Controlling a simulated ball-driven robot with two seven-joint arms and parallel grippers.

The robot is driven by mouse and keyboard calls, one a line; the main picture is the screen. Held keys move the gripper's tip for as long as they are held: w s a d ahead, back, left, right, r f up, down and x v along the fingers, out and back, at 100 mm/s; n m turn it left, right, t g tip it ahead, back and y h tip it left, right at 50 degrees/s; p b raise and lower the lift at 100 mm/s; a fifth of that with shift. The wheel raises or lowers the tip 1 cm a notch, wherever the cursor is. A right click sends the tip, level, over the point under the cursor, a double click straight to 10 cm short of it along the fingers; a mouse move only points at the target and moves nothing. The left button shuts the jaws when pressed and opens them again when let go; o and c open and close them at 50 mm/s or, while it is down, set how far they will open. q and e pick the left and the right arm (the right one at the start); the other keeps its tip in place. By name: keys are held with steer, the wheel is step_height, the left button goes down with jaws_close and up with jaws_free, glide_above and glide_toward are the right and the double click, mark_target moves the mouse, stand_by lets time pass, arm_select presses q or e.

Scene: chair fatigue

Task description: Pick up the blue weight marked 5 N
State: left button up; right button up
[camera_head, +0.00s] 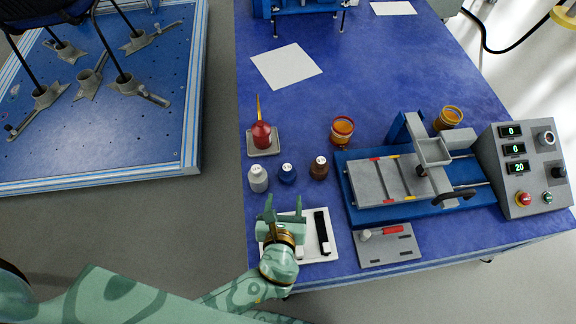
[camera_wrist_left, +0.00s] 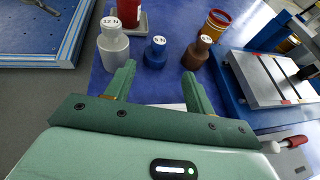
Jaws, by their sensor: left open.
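The blue weight (camera_head: 287,174) stands upright on the blue table between a grey weight (camera_head: 258,179) and a brown weight (camera_head: 319,168). In the left wrist view the blue weight (camera_wrist_left: 155,54) has a white top label that reads 5 N, and the grey weight (camera_wrist_left: 113,48) reads 12 N. The brown weight's label is too small to read surely. My left gripper (camera_head: 284,207) is open and empty, on the near side of the blue weight. In the left wrist view its fingers (camera_wrist_left: 158,74) point toward the blue weight, apart from it. My right gripper is not in view.
A white tray (camera_head: 327,254) with a black strip lies below and beside my left gripper. A red oil can (camera_head: 261,135) stands behind the weights. A test rig (camera_head: 375,211) and control box (camera_head: 525,170) are to the right. An amber jar (camera_head: 342,131) stands behind.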

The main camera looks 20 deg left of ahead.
mark_target(287, 172)
arm_select(q)
steer(key=b+x, duration=0.1)
steer(key=x, duration=0.1)
steer(key=b+x, duration=0.1)
steer(key=x, duration=0.2)
steer(key=b+x, duration=0.1)
steer(key=x, duration=0.2)
steer(key=shift+f, duration=0.35)
steer(key=shift+w+a+b, duration=0.15)
steer(key=shift+w+b, duration=0.2)
steer(key=shift+w, duration=0.15)
steer(key=shift+w+a+f+b, duration=0.1)
steer(key=shift+w+f+b, duration=0.2)
steer(key=shift+b, duration=0.05)
steer(key=b+x, duration=0.2)
steer(key=x, duration=0.2)
steer(key=shift+w, duration=0.2)
steer(key=shift+r, duration=0.15)
jaws_close()
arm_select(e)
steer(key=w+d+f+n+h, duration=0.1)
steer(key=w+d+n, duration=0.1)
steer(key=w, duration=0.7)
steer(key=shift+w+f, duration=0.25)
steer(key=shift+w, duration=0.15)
